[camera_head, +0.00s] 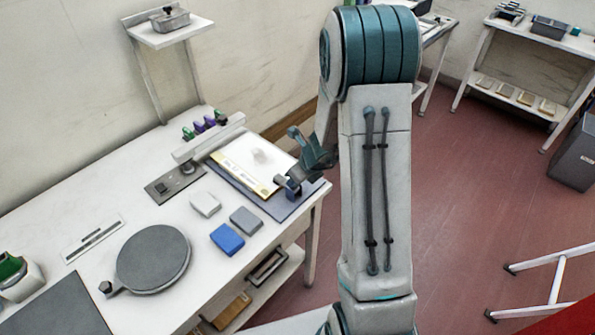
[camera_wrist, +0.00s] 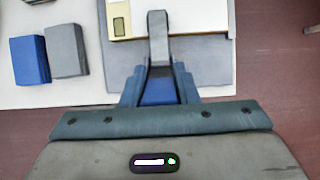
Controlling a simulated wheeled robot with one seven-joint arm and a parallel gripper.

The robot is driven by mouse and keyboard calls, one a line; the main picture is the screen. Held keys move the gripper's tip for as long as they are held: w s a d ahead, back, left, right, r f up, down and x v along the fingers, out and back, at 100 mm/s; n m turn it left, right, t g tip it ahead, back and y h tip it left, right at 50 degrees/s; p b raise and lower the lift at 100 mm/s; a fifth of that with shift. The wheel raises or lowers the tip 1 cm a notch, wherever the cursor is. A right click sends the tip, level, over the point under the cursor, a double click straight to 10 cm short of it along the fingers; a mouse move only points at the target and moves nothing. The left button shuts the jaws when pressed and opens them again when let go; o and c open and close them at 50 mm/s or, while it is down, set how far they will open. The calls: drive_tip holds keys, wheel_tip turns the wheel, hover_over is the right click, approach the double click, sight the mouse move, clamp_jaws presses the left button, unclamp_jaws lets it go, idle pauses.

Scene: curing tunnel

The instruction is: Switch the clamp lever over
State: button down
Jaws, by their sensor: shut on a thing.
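The grey clamp lever (camera_wrist: 158,35) shows in the wrist view, pointing up the picture over the near edge of a pale board (camera_wrist: 190,15). My gripper (camera_wrist: 159,72) is shut on the lever, with one blue-grey finger on each side. A blue block-like part (camera_wrist: 158,92) shows between the fingers; I cannot tell whether it belongs to the clamp. In the head view my gripper (camera_head: 296,178) is at the right front corner of the white board (camera_head: 240,170), beside the dark clamp (camera_head: 290,188). The fingers hide part of the clamp there.
The board lies on a grey mat (camera_head: 288,208) at the bench's right end. A blue block (camera_head: 227,239), a grey block (camera_head: 246,220) and a white block (camera_head: 205,204) lie left of it. A round dark plate (camera_head: 153,258) stands further left. Open floor lies right of the bench.

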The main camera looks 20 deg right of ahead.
drive_tip(key=shift+a, duration=0.15)
drive_tip(key=c, duration=1.4)
unclamp_jaws()
drive_tip(key=shift+o, duration=1.4)
drive_tip(key=shift+w+f, duration=0.1)
drive_tip(key=p+v, duration=0.3)
drive_tip(key=v, duration=1.1)
drive_tip(key=shift+f, duration=0.1)
